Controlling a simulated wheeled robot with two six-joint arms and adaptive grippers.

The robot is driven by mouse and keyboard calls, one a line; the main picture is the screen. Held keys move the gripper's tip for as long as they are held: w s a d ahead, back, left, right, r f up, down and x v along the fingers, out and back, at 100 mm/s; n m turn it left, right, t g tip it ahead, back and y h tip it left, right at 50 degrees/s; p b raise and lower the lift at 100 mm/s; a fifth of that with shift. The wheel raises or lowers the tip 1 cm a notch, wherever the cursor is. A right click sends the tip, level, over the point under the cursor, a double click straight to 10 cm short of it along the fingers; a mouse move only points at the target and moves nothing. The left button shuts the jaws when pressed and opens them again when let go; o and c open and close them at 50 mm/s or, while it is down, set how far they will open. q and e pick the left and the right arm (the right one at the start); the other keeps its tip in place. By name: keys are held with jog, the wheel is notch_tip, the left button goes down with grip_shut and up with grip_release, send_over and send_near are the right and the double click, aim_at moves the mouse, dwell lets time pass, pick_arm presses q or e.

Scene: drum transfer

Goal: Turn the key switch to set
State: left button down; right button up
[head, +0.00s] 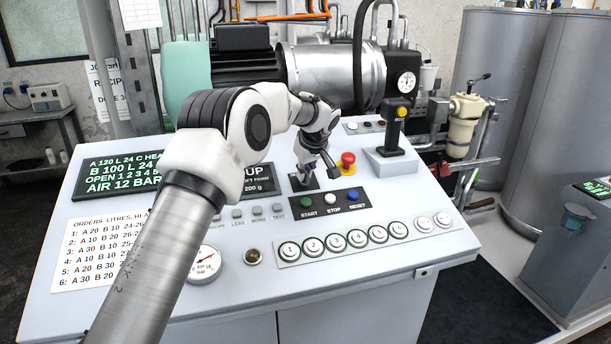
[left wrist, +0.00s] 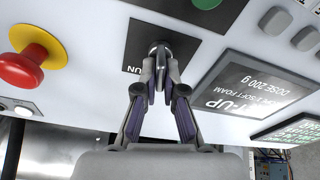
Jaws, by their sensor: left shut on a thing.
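The key switch (left wrist: 158,48) sits on a black plate (left wrist: 140,90) on the sloped panel. In the left wrist view my left gripper (left wrist: 160,65) points straight at it, with its fingertips closed on the key. Part of the label, "UN", shows beside the fingers; the rest of the label and most of the switch are hidden by the gripper. In the head view my left gripper (head: 318,172) reaches down to the black plate (head: 303,182), left of the red emergency button (head: 347,161). My right gripper is not in view.
START, STOP and RESET buttons (head: 333,198) lie just in front of the key plate. A joystick with a yellow top (head: 396,125) stands to the right. A row of round numbered buttons (head: 345,238) and a gauge (head: 204,264) lie nearer. A dark display (head: 256,180) is left of the switch.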

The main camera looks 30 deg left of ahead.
pick_arm(q)
jog(key=n, duration=0.3)
jog(key=shift+s+f+n+g, duration=0.15)
jog(key=shift+f+n+g, duration=0.1)
jog(key=shift+n+g, duration=0.05)
jog(key=shift+s+n, duration=0.1)
jog(key=shift+n, duration=1.1)
jog(key=shift+f, duration=0.1)
jog(key=c, duration=1.3)
grip_release()
jog(key=shift+s, duration=0.1)
jog(key=shift+a, duration=0.1)
